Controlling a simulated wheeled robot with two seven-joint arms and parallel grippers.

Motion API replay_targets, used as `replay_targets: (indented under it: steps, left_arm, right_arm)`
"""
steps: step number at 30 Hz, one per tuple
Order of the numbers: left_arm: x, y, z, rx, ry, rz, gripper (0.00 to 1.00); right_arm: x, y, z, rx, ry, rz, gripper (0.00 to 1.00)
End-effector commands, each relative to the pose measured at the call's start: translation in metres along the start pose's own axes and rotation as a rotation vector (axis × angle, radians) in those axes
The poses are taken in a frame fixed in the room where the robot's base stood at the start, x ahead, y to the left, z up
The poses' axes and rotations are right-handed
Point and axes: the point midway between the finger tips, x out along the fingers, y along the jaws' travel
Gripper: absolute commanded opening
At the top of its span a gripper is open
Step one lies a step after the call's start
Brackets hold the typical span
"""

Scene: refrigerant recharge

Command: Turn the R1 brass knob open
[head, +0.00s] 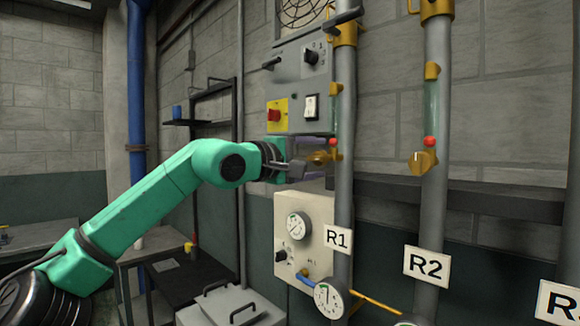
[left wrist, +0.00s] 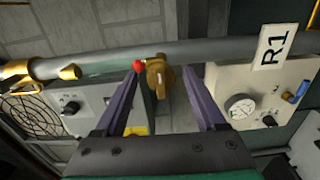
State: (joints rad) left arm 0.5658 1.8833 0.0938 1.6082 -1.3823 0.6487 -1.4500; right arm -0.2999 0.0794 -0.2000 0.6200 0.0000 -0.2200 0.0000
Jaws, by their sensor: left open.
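In the left wrist view the brass knob (left wrist: 157,78) is between the tips of my two open fingers, with a gap on both sides. My left gripper (head: 306,166) reaches in from the left at the knob's height. The left gripper also shows in the left wrist view (left wrist: 160,85), open and empty. The R1 label (head: 338,240) hangs lower on the same pipe. My right gripper is out of view.
A cream gauge box (head: 304,210) is below the gripper. The R2 pipe (head: 436,190) with its own brass knob (head: 421,161) stands to the right.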

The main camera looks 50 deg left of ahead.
Motion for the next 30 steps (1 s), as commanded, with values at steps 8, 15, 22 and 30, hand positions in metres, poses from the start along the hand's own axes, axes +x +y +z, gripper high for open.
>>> replay_targets:
  steps: [8,15,22,30]
  left_arm:
    - [-0.075,-0.01,0.0,0.0,0.0,0.009,0.72]
    - [-0.124,-0.004,0.0,0.0,0.0,0.002,0.72]
    - [-0.13,-0.002,0.0,0.0,-0.001,0.0,0.72]
    - [-0.129,-0.002,0.0,0.0,-0.001,0.0,0.72]
  right_arm:
    - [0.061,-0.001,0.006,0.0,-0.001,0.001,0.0]
    - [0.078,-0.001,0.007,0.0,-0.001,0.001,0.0]
    - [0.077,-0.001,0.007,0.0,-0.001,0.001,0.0]
    - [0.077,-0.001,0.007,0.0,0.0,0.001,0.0]
